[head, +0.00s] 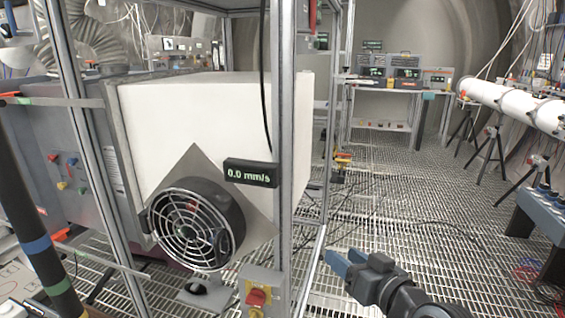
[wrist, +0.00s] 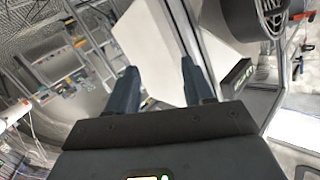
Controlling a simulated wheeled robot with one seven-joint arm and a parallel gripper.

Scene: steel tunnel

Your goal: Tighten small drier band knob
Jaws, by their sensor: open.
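No part is plainly recognisable as the small drier band knob. Candidates in the head view are a red knob on a yellow box (head: 257,298) below the fan, and several small coloured knobs on a grey panel (head: 65,170) at left. A strap (head: 50,102) with orange and green ends crosses the grey housing at upper left. My gripper (head: 340,263) is at the lower middle, right of the frame post and apart from all of these. In the wrist view my gripper (wrist: 158,72) has its two blue fingers spread with nothing between them.
A black caged fan (head: 197,228) and a "0.0 mm/s" display (head: 250,173) sit before a white box (head: 210,115). A metal post (head: 283,150) stands between my gripper and them. Grating floor (head: 400,200) is open to the right; tripods (head: 490,155) stand beyond.

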